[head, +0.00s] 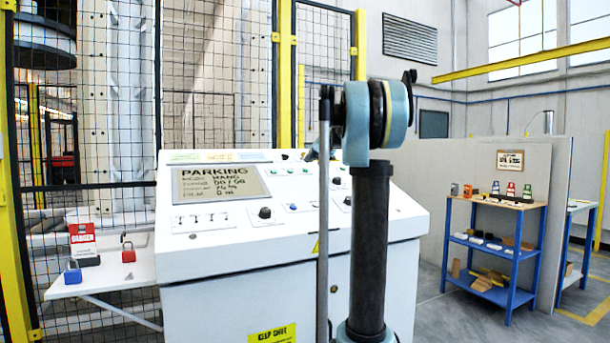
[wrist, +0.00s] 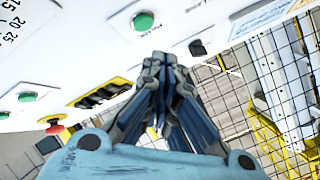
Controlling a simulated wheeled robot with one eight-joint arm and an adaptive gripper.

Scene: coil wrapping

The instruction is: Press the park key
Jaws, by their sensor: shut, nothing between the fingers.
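A white slanted control console (head: 225,235) stands in the middle of the head view. Its screen (head: 218,183) reads PARKING. Keys and knobs sit on its sloped face, with labels too small to read, so I cannot tell which is the park key. In the wrist view my gripper (wrist: 160,62) is shut and empty, tips over the panel edge. A green button (wrist: 144,20) lies just above the fingertips and a black key (wrist: 197,47) is to their right. I cannot tell whether the tips touch the panel. My arm hides part of the console in the head view.
A red button on a yellow base (wrist: 55,129) shows at the lower left of the wrist view. A mesh fence (head: 90,130) stands behind the console. A side shelf (head: 105,275) holds padlocks. A blue workbench (head: 490,250) stands right, with open floor before it.

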